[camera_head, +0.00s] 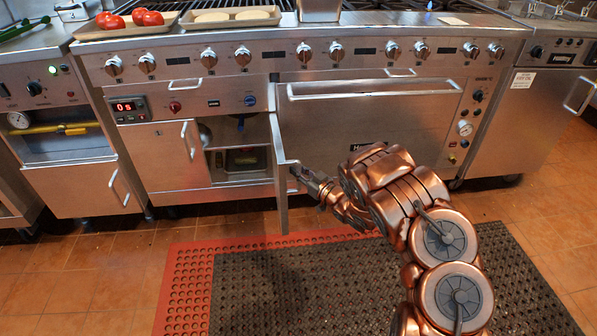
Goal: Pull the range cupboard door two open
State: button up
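The range cupboard door (279,178) under the range stands swung out toward me, seen nearly edge-on. Behind it the cupboard interior (240,132) shows a shelf with a dark pan (246,159). To its left, another cupboard door (168,156) is shut, with a vertical handle (188,140). My gripper (299,174) is at the right side of the swung-out door, close to its edge near the handle. The fingertips are small and partly hidden against the door, so I cannot tell whether they grip the handle.
The oven door (370,120) with its long bar handle is shut, right of the cupboard. Red and black mats (250,290) cover the floor in front. Trays with tomatoes (122,24) and buns (230,17) sit on top. Tiled floor is free at left.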

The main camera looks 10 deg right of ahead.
jog(key=o, duration=0.5)
jog(key=shift+c, duration=0.2)
jog(key=v, duration=1.2)
jog(key=shift+r, duration=0.1)
